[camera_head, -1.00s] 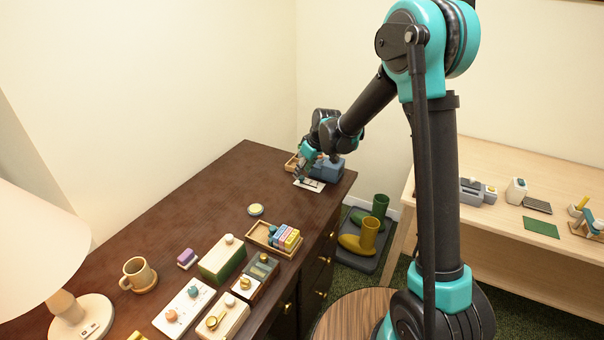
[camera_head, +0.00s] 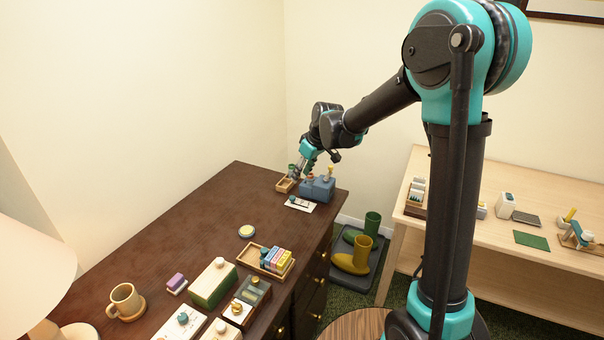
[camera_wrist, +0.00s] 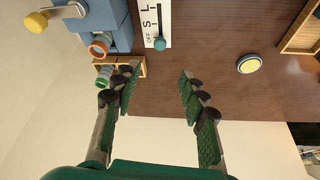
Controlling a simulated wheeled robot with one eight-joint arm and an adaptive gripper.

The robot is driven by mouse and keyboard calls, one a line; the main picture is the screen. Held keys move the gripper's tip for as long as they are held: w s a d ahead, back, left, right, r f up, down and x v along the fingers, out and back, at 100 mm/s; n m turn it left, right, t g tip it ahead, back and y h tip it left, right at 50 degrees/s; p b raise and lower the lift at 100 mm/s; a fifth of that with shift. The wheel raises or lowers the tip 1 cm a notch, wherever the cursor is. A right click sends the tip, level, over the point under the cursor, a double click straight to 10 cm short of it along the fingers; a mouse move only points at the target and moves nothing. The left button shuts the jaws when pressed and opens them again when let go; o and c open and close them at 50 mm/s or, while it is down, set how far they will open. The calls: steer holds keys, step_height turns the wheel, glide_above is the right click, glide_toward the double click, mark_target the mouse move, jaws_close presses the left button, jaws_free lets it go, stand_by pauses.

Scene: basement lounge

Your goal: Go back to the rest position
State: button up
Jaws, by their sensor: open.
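My gripper (camera_head: 299,170) is above the far end of the dark brown desk (camera_head: 190,235), close to a small wooden tray (camera_head: 285,185) and a blue-grey box (camera_head: 318,188) with a yellow-topped knob. In the wrist view my gripper (camera_wrist: 158,80) has its two green-padded fingers spread apart with nothing between them. The blue box (camera_wrist: 100,22) and a white slider card (camera_wrist: 156,18) marked OFF, S and L show at the top. The wooden tray (camera_wrist: 142,66), holding a green-rimmed round piece, is partly hidden by the left finger.
A yellow round disc (camera_head: 246,231), a tray of coloured blocks (camera_head: 258,268), a green-and-white box (camera_head: 212,285) and a mug (camera_head: 126,300) stand nearer on the desk. Boots (camera_head: 355,255) stand on a floor mat. A pale table (camera_head: 490,245) is at right.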

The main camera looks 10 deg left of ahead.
steer(key=s+d+f+m+t+h, duration=0.1)
steer(key=s+d+m, duration=0.2)
steer(key=s+d, duration=0.35)
steer(key=s+d+m+h, duration=0.15)
steer(key=s+d, duration=0.25)
steer(key=d, duration=0.6)
steer(key=s+d+f+m, duration=0.3)
steer(key=s+d, duration=0.3)
steer(key=s, duration=0.2)
steer(key=s+d+f+m+h, duration=0.1)
steer(key=s+d+f+m, duration=0.2)
steer(key=s+d, duration=0.2)
steer(key=s, duration=0.3)
steer(key=shift+s+d+f+t, duration=0.3)
steer(key=shift+d, duration=0.1)
steer(key=shift+m, duration=0.25)
